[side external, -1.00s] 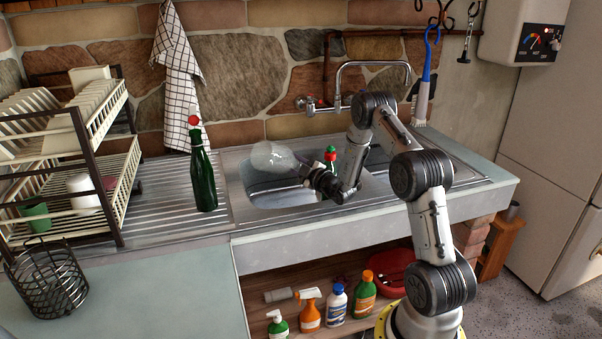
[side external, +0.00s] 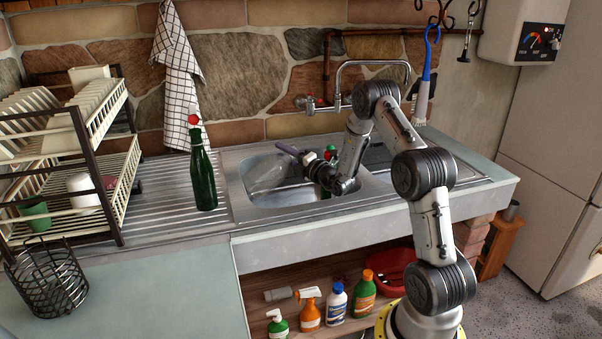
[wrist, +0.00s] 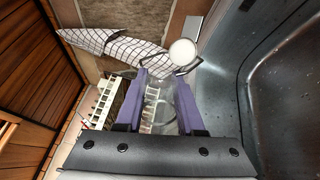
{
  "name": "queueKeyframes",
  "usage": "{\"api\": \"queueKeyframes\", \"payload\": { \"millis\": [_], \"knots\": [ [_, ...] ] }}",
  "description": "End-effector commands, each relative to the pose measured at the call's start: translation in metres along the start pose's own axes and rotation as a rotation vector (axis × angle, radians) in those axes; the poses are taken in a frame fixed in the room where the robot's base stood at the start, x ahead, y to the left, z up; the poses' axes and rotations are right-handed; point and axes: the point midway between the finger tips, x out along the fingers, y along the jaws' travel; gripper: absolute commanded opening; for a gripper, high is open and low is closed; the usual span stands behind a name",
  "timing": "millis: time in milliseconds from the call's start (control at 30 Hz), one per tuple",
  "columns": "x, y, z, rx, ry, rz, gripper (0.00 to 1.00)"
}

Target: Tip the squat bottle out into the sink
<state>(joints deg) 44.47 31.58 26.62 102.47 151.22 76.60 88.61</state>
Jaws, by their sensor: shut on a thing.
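The squat bottle (side external: 264,174) is clear and see-through. It is held tilted over the left basin of the sink (side external: 285,198), its lower-left end sloping down towards the basin. My gripper (side external: 288,161) is shut on it, with a purple finger showing. In the wrist view, the purple fingers of my gripper (wrist: 163,88) stand either side of the faint clear bottle (wrist: 163,112). A pale round disc (wrist: 183,52) shows just beyond the fingertips; I cannot tell whether it belongs to the bottle. I cannot make out any contents or pouring.
A tall green bottle (side external: 203,178) stands on the drainboard left of the basin. The tap (side external: 340,85) arches over the back. A dish rack (side external: 75,150) stands at far left.

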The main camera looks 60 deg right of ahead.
Motion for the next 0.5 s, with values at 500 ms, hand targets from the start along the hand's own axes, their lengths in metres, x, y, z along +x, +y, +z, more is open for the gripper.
{"api": "queueKeyframes", "payload": {
  "millis": [500],
  "knots": [
    [0.003, 0.028, 0.000, -0.496, 0.030, -0.002, 0.00]
  ]
}}
